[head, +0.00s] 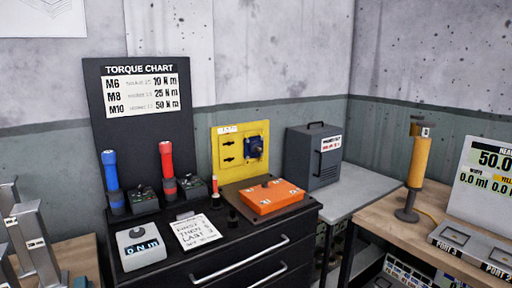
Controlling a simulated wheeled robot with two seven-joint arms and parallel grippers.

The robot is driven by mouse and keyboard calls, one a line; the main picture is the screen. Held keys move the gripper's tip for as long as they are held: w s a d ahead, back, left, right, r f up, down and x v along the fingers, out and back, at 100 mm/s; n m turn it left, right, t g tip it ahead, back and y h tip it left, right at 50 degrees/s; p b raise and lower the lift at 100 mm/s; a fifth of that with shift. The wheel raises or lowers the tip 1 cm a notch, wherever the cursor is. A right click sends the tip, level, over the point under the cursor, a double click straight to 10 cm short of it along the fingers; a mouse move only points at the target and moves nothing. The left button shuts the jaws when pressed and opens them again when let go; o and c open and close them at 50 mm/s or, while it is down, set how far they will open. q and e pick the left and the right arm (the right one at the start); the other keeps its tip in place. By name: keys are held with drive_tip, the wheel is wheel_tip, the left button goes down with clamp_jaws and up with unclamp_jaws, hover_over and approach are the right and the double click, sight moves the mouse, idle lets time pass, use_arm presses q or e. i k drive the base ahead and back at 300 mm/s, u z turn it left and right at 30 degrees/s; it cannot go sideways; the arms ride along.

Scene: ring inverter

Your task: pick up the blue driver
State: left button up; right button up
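The blue driver (111,175) stands upright at the left end of the black cabinet (215,262), in front of the torque chart board (138,135). It has a blue upper body and a dark lower end, which sits in or beside a small dark base (143,197); I cannot tell which. A similar red driver (166,165) stands upright to its right, beside another small dark base (192,187). Neither of my grippers can be made out in the head view.
On the cabinet are a grey box reading "0 N m" (140,247), a printed card (195,232), an orange box (268,197) and a yellow panel (229,153). Grey upright metal parts (38,245) stand at left. A yellow cylinder (418,163) stands on the right bench.

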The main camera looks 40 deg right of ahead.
sight(109, 157)
drive_tip(key=z, duration=1.35)
drive_tip(key=i, duration=1.05)
drive_tip(key=z, duration=1.2)
drive_tip(key=k, duration=0.95)
drive_tip(key=u, duration=0.65)
